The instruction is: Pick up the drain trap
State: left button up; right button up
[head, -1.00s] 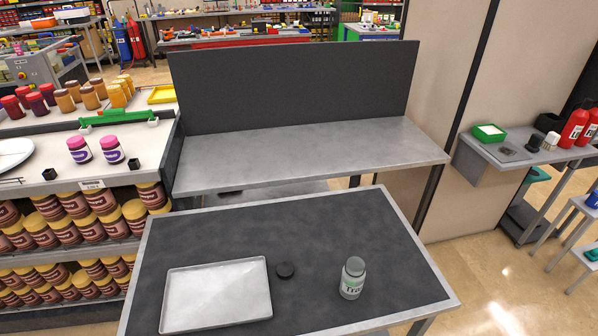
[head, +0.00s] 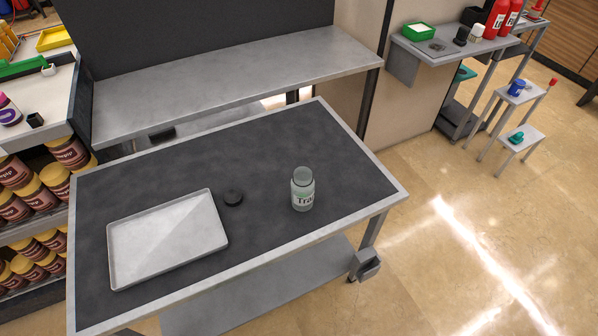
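The drain trap (head: 303,190) is a clear greenish jar with a pale label reading "Tra…". It stands upright and open-topped on the dark top of the near table, right of the middle. Neither of my grippers shows in the head view.
A shallow grey metal tray (head: 167,239) lies at the table's left. The dark table top (head: 200,160) is otherwise clear. A grey bench (head: 240,85) stands behind. A wall shelf (head: 455,50) with a green bin (head: 419,32) and step stands (head: 520,135) are at the right.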

aim_at(303, 183)
jog(key=j+u, duration=0.4)
jog(key=i+j+u, duration=0.15)
jog(key=u, duration=0.2)
jog(key=z, duration=1.35)
jog(key=i+j+u, duration=0.25)
jog(key=k, duration=0.05)
